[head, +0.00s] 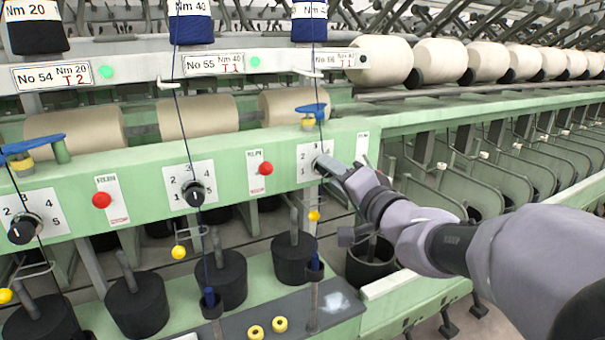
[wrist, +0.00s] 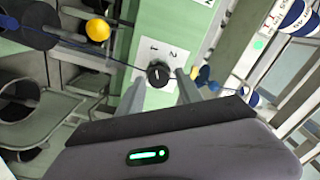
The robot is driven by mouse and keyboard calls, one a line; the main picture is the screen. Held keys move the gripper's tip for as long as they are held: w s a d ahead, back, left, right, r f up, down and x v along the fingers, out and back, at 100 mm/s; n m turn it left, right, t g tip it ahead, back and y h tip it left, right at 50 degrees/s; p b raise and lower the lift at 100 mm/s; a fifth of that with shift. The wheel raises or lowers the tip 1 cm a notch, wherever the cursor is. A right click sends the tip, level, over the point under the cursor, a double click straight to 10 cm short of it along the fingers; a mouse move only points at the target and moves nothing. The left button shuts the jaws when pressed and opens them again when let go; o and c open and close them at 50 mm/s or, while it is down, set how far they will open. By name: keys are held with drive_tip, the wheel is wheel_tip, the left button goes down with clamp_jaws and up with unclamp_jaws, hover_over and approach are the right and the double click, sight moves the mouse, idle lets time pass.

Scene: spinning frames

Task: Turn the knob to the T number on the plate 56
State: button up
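The plate 56 (head: 335,60) is at the top middle of the head view and reads Nm 40 and a red T 1. Below it, the black knob (head: 322,164) sits on a white number dial (head: 313,152) on the green rail. My gripper (head: 335,168) is at this knob from the right and hides part of the dial. In the wrist view the knob (wrist: 159,74) lies between the two fingers of my gripper (wrist: 160,82), with gaps visible on both sides. The numbers 1 and 2 show there; the knob's pointer direction is unclear.
Left along the rail are a red button (head: 265,168), the knob under plate 55 (head: 193,193) and another knob (head: 24,229). A blue lever (head: 312,109) stands just above the dial. A yellow ball (head: 314,216) on a wire hangs below. A blue thread runs close by.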

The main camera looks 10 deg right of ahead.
drive_tip(key=shift+o, duration=0.2)
drive_tip(key=shift+f, duration=0.1)
drive_tip(key=p+v, duration=0.2)
drive_tip(key=v, duration=1.5)
drive_tip(key=shift+s, duration=0.2)
